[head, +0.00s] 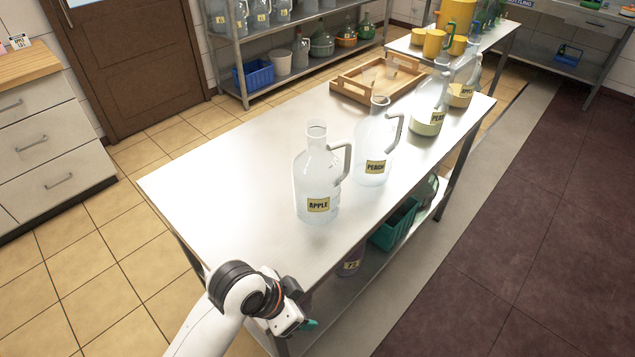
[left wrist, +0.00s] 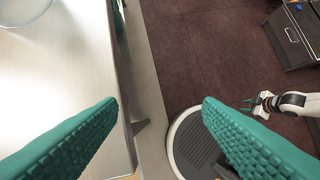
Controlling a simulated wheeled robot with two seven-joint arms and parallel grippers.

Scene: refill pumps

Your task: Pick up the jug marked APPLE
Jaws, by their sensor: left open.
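A clear glass jug marked APPLE (head: 316,180) stands upright near the front of the steel table (head: 220,190), its handle toward the right. It looks empty. A second jug marked APPLE (head: 462,92), with pale yellow contents, stands at the table's far right end, partly hidden. My left gripper (head: 306,322) is beside the table's near edge, below and apart from the near APPLE jug. In the left wrist view its green fingers (left wrist: 160,108) are wide apart with nothing between them. My right gripper (left wrist: 250,104) shows small there, away from the table; its jaws are unclear.
A clear jug seemingly marked PEACH (head: 375,150) stands close behind the near APPLE jug. Another labelled jug (head: 430,108) and a wooden tray (head: 350,90) are farther back. The table's left part is bare. A green crate (head: 396,226) sits on the shelf below.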

